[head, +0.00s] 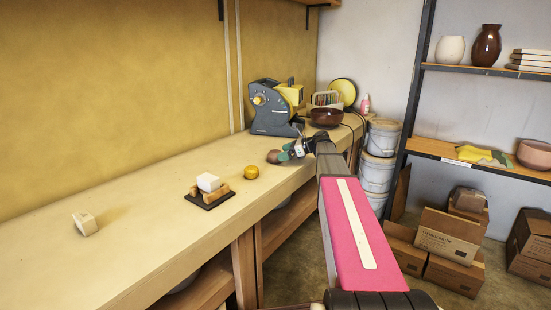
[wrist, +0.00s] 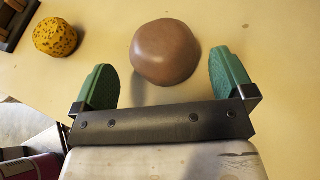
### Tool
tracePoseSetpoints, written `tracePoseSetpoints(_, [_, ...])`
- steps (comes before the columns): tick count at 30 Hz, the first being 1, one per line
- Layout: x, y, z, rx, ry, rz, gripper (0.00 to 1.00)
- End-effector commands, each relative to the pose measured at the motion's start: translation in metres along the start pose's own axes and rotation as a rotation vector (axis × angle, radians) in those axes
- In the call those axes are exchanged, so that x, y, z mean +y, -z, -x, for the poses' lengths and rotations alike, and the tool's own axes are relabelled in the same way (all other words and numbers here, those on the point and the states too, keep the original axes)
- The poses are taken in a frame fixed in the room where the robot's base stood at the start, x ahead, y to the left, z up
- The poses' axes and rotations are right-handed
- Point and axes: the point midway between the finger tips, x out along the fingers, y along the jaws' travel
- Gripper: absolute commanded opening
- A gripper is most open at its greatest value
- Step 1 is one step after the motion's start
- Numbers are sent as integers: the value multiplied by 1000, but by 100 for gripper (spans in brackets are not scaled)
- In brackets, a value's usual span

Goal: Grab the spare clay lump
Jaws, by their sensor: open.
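The clay lump (wrist: 165,50) is a smooth, rounded brown lump on the pale bench top, near the top middle of the wrist view. In the head view it shows small and brown (head: 273,157) at the end of my arm, near the bench's front edge. My gripper (wrist: 162,62) is open, with green pads on either side of the lump in the picture. A gap shows between the lump and each pad. How high the pads are above the bench is hard to tell. In the head view, my gripper (head: 285,153) is partly hidden by the wrist.
A speckled yellow round thing (wrist: 55,37) lies left of the lump. Further left is a dark tray (head: 208,200) with a white block on wooden pieces. A grey and yellow machine (head: 272,108) and a brown bowl (head: 326,117) stand behind. The left bench is mostly clear.

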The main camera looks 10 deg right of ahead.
Motion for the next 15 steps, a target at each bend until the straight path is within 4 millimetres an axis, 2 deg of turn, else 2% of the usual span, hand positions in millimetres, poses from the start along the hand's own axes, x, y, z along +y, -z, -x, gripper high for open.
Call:
tracePoseSetpoints(9, [-4, 1, -41, 0, -1, 1, 100])
tracePoseSetpoints(15, [-3, 0, -49, 0, 0, 1, 100])
